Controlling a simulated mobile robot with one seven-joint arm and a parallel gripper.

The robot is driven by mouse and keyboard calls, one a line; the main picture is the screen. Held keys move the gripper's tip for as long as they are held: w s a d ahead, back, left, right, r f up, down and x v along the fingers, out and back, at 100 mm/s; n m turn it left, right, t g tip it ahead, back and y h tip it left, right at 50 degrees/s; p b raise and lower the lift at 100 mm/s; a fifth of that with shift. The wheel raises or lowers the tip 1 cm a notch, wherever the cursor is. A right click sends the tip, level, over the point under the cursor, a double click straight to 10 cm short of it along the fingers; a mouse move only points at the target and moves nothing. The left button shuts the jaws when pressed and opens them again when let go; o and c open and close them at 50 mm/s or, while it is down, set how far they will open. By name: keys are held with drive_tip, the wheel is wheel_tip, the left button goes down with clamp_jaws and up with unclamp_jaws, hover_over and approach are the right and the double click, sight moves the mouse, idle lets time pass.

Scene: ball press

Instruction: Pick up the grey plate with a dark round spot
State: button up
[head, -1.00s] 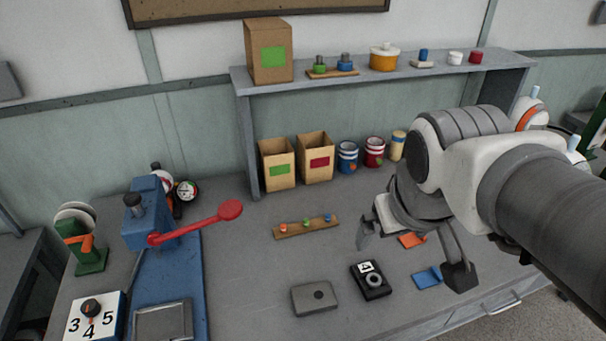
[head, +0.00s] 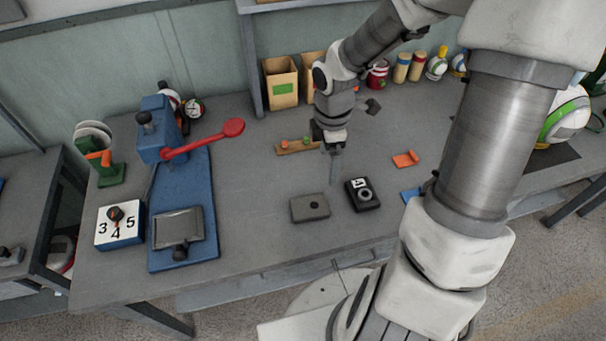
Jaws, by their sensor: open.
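The grey plate with a dark round spot (head: 301,209) lies flat on the grey workbench, left of a small black device (head: 362,194). My gripper (head: 354,145) is open and empty. It hangs above the bench, behind and a little right of the plate, apart from it. One finger points down toward the bench. The other finger shows farther back to the right.
A blue press (head: 181,205) with a red lever stands left, with a numbered dial box (head: 119,225) beside it. Orange (head: 405,159) and blue (head: 412,193) pieces lie right. A wooden strip with pegs (head: 291,150) is behind. Bench left of the plate is clear.

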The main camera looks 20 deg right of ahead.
drive_tip(key=b, duration=0.4)
hover_over(320, 204)
drive_tip(key=f, duration=1.2)
drive_tip(key=shift+s+d+f, duration=0.15)
drive_tip(key=shift+d+f, duration=0.05)
drive_tip(key=shift+d, duration=0.15)
drive_tip(key=shift+a+f+b, duration=0.2)
drive_tip(key=shift+f+b, duration=0.35)
drive_tip(key=shift+f, duration=0.8)
drive_tip(key=shift+a+f+b, duration=0.15)
drive_tip(key=shift+f+b, duration=0.35)
drive_tip(key=shift+f, duration=0.8)
drive_tip(key=shift+c, duration=0.2)
drive_tip(key=c, duration=1.4)
drive_tip(key=shift+c, duration=0.5)
drive_tip(key=shift+r, duration=0.2)
